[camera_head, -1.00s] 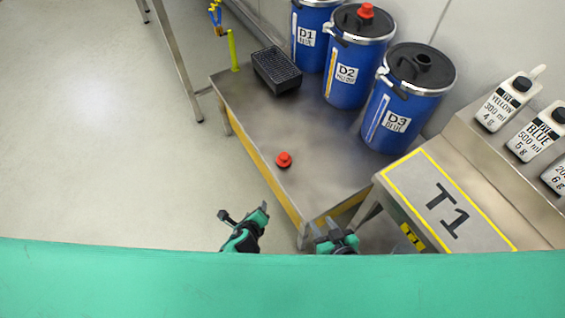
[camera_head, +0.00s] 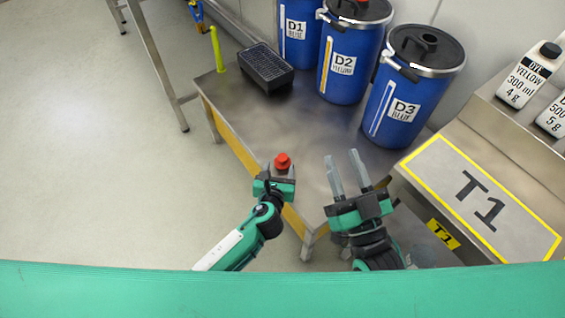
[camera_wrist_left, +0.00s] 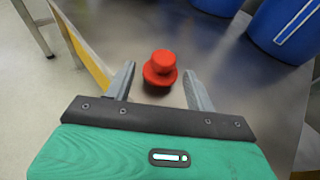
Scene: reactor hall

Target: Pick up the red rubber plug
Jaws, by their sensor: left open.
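The red rubber plug (camera_head: 282,161) stands on the steel table (camera_head: 310,125) near its front left edge. In the left wrist view the plug (camera_wrist_left: 161,66) shows a round knob on a wider flange, just beyond and between the fingertips. My left gripper (camera_head: 280,172) is open and empty, its fingers pointing at the plug; the left wrist view shows both fingers (camera_wrist_left: 158,82) spread apart. I cannot tell its height over the table. My right gripper (camera_head: 345,165) is open and empty, to the right of the plug over the table.
Blue drums D1 (camera_head: 300,35), D2 (camera_head: 345,60) and D3 (camera_head: 405,95) stand along the back. Another red plug (camera_head: 362,3) sits on D2's lid. A black tray (camera_head: 266,68) and a green rod (camera_head: 217,50) are at the far left end. The T1 stand (camera_head: 475,195) is at right.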

